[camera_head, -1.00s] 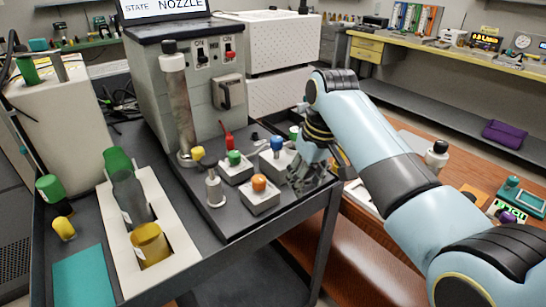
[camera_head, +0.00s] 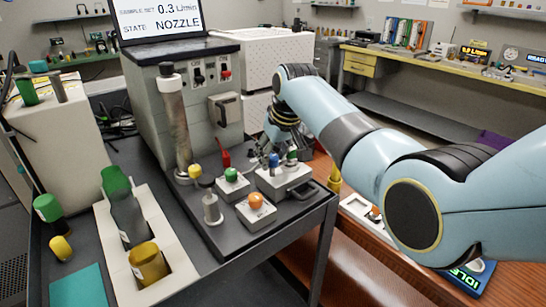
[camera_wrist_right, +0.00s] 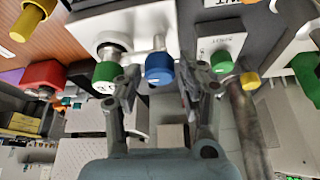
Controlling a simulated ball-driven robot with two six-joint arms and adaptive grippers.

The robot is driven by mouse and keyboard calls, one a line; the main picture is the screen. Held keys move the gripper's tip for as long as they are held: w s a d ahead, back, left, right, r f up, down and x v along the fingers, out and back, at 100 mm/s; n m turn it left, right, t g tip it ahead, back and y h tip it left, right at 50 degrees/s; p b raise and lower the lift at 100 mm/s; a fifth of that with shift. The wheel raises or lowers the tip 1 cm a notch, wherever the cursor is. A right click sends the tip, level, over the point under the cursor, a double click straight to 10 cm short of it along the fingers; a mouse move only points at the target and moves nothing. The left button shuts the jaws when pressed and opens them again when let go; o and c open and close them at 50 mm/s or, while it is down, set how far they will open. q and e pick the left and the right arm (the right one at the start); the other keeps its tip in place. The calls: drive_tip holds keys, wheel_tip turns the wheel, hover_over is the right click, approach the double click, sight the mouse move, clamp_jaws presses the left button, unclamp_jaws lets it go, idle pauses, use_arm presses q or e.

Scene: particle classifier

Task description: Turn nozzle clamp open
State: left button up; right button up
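A white block (camera_head: 275,184) on the dark bench carries a blue knob (camera_head: 273,160) and a green cap (camera_head: 293,155) on its right. In the right wrist view the blue knob (camera_wrist_right: 158,68) and green cap (camera_wrist_right: 105,73) stand on a white plate with metal fittings between them. I cannot read which fitting is the nozzle clamp. My right gripper (camera_head: 283,140) is just behind and above the blue knob. In the wrist view its fingers (camera_wrist_right: 163,88) are spread, with the blue knob seen between them; contact is unclear. My left gripper is out of view.
Close by are a green knob (camera_head: 231,174), an orange knob (camera_head: 256,200), a red lever (camera_head: 225,158) and a yellow knob (camera_head: 195,171). A tall metal cylinder (camera_head: 175,120) stands left. The display (camera_head: 160,18) reads NOZZLE.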

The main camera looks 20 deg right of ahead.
drive_tip(key=shift+f, duration=0.2)
clamp_jaws()
